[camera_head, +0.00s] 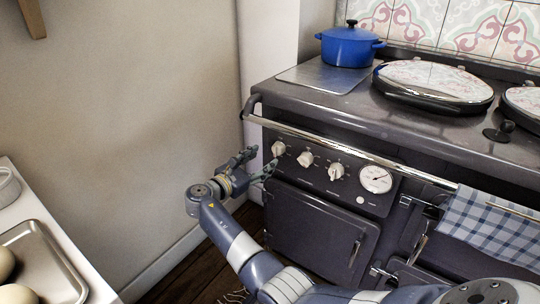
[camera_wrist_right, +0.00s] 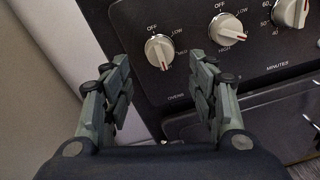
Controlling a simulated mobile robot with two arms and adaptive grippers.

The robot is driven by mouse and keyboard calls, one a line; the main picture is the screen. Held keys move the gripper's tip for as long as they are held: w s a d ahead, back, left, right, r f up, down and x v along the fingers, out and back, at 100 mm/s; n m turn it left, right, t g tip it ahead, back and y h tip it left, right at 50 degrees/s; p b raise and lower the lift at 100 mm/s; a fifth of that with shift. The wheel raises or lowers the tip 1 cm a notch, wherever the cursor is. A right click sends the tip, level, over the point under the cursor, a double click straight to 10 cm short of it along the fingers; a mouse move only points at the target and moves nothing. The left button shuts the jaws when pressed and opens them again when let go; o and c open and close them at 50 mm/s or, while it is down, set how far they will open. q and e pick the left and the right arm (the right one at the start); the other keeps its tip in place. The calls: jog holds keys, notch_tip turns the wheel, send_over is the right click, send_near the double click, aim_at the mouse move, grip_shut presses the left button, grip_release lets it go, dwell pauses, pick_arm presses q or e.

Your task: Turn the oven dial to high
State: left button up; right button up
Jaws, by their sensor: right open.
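The oven front panel carries a row of white dials. The leftmost dial (camera_head: 278,148) also shows in the right wrist view (camera_wrist_right: 159,50), with OFF, LOW and MED printed around it and an oven label below. Its red mark appears at the lower side of the knob. My right gripper (camera_head: 262,162) is open and empty, just left of and in front of this dial. In the right wrist view its fingers (camera_wrist_right: 163,75) stand apart, with the dial ahead between them, apparently not touched. My left gripper is not in view.
A middle dial (camera_head: 306,159), a third dial (camera_head: 336,171) and a round gauge (camera_head: 376,179) sit to the right. A chrome rail (camera_head: 350,150) runs above the panel. A checked towel (camera_head: 490,222) hangs at the right. A blue pot (camera_head: 349,46) stands on top.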

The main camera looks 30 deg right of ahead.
jog(key=v, duration=0.5)
dwell(0.3)
